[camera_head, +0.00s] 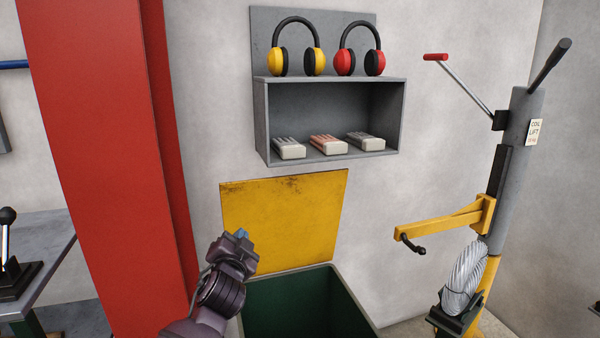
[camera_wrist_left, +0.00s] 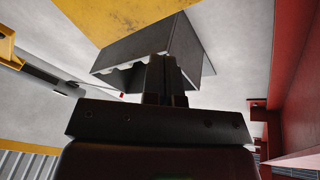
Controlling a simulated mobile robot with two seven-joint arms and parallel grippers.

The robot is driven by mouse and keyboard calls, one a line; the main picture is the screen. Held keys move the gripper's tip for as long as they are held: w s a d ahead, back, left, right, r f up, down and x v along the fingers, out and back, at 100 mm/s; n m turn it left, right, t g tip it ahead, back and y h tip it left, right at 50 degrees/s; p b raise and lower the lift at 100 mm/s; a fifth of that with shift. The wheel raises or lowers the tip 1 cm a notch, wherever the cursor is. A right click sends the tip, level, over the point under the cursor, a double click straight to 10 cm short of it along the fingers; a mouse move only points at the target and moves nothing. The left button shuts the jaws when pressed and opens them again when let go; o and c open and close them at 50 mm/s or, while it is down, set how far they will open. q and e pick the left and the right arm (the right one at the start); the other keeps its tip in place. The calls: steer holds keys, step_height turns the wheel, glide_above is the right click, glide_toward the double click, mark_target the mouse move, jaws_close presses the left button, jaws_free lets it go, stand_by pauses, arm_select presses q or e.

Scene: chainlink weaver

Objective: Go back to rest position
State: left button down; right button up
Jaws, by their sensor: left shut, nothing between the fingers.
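My left gripper (camera_head: 241,236) rises from the bottom in the head view, in front of the yellow wall panel and the left rim of the green bin. Its fingers point up and are shut with nothing between them. In the left wrist view its closed fingers (camera_wrist_left: 165,80) stand in the middle, with the grey shelf box beyond them. My right gripper does not show in either view.
A green bin (camera_head: 357,300) stands open below the yellow panel (camera_head: 290,220). A grey shelf (camera_head: 330,88) holds two ear muffs and several packs. A red column (camera_head: 105,150) is close on the left. A coil lift (camera_head: 510,160) with a yellow arm stands right.

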arm_select(q)
steer(key=s+a+f+n+g+p, duration=0.2)
steer(key=s+a+f, duration=0.2)
steer(key=s+f, duration=0.4)
steer(key=s+a+f+n+g+p, duration=0.2)
steer(key=s+a+f, duration=0.3)
steer(key=s, duration=1.8)
steer(key=s+a+f+n+g+p, duration=0.1)
steer(key=s+a+f+n+g, duration=0.2)
steer(key=s+f, duration=0.7)
steer(key=s+a+n, duration=0.1)
steer(key=s, duration=0.4)
steer(key=shift+s+a+f+g+p, duration=0.25)
steer(key=shift+f+g+p, duration=0.05)
steer(key=shift+g+p, duration=0.1)
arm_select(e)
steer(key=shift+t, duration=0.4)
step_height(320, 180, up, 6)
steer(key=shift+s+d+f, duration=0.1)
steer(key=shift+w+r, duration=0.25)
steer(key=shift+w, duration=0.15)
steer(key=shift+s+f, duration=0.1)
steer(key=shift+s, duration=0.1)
